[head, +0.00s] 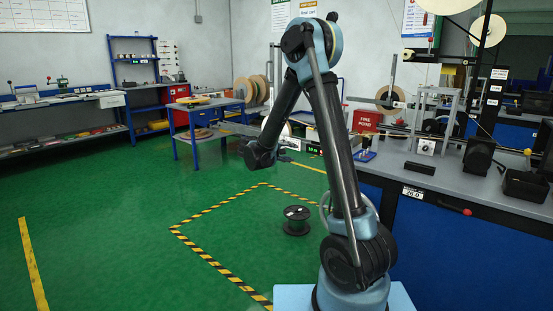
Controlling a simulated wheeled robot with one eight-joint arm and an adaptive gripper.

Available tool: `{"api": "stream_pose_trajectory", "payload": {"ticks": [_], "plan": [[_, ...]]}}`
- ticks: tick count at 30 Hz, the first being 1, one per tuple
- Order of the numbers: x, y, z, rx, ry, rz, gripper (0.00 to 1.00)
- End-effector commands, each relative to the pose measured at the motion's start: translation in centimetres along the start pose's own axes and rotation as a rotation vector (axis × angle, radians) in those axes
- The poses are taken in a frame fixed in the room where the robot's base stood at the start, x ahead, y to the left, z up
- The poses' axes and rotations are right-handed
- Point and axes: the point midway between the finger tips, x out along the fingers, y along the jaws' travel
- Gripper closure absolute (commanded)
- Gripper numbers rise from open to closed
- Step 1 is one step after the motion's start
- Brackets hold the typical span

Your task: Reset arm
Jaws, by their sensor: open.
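My arm (335,140) rises from its light blue base at the lower right of the head view. It bends at a high elbow, and the forearm slopes down to the left. My gripper (284,155) is at the low end of the forearm, small and dark against the floor and the blue table behind. It is open, and I see nothing held in it. The fingers are hard to make out at this size. The gripper hangs in the air, apart from the bench on the right.
A black spool (296,220) stands on the green floor inside a yellow-black taped outline (205,258), left of my base. A grey-topped bench (450,180) with machines and a red box (367,121) lies close on the right. A blue table (208,104) stands behind. The left floor is clear.

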Motion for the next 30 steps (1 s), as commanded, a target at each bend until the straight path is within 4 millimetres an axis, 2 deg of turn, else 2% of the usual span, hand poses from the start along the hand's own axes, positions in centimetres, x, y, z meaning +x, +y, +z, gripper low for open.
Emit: {"api": "stream_pose_trajectory", "payload": {"ticks": [1,7,14,23,30], "plan": [[0.2,0.7,1.5,0.010,-0.015,-0.026,0.57],[0.7,2.4,6.9,0.055,-0.065,-0.139,0.57],[0.2,3.3,13.1,0.112,-0.117,-0.269,0.57],[-1.7,3.2,21.0,0.196,-0.179,-0.433,0.57],[-4.1,2.0,26.9,0.272,-0.223,-0.563,0.57]]}}
